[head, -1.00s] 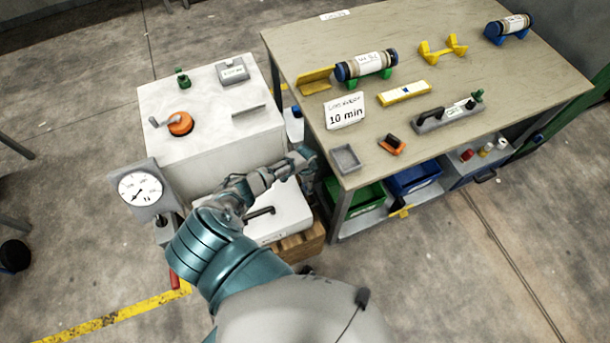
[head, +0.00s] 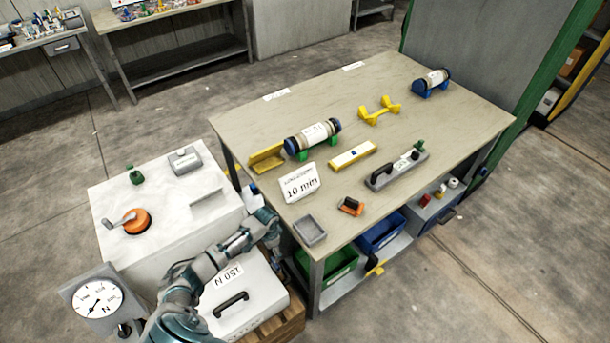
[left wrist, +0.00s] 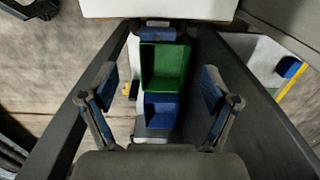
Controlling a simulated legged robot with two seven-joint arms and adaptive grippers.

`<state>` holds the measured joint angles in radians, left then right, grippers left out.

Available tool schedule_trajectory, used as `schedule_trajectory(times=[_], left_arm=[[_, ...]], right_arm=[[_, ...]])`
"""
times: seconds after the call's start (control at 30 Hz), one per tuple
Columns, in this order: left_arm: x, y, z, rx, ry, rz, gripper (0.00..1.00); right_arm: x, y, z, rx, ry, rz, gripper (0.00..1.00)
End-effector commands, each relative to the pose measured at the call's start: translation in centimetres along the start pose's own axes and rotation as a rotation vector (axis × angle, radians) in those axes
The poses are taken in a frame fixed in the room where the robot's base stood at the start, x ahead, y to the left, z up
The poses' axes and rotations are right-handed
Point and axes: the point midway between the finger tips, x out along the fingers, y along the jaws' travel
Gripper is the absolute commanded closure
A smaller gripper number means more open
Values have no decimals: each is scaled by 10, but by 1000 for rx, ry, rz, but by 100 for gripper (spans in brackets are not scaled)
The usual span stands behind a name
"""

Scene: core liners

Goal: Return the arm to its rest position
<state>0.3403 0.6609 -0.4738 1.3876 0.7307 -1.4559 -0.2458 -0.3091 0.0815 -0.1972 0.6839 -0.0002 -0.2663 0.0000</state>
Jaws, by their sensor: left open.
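My left arm comes in from the bottom left of the head view. Its gripper (head: 268,226) is at the left front corner of the workbench (head: 420,95), beside the white cabinet (head: 150,255) and above the gap between them. In the left wrist view the gripper (left wrist: 160,105) has its two blue-padded fingers wide apart with nothing between them. Beyond the fingers a green bin (left wrist: 163,65) and a blue bin (left wrist: 160,110) show on the lower shelf. My right gripper is not in view.
The workbench bears a blue-capped core liner on green cradles (head: 314,138), another liner (head: 432,80), yellow cradles (head: 378,110), a grey tray (head: 309,230) and a "10 min" card (head: 300,183). A dial gauge (head: 98,299) and a white "150 N" case (head: 240,296) stand near my arm. Floor at right is clear.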

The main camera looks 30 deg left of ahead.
Motion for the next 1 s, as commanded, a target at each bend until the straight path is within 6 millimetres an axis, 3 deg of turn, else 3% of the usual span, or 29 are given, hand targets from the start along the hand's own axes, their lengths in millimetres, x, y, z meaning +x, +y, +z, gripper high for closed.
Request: schedule_trajectory(times=[0.17,0.27,0.37,0.4,0.5,0.6,0.8,1.0], left_arm=[[1,4,0,4,1,2,12],[8,29,0,27,11,11,12],[17,86,3,65,42,26,12],[18,116,6,75,66,33,12],[8,177,20,56,133,34,12],[-8,210,34,8,184,25,12],[-40,239,65,-109,246,-3,12],[-69,249,95,-229,277,-39,12]], right_arm=[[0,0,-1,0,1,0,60],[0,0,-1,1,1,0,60],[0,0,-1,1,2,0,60],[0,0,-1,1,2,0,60],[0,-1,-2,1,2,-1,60],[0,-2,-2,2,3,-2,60],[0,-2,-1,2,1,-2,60],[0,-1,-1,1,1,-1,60]])
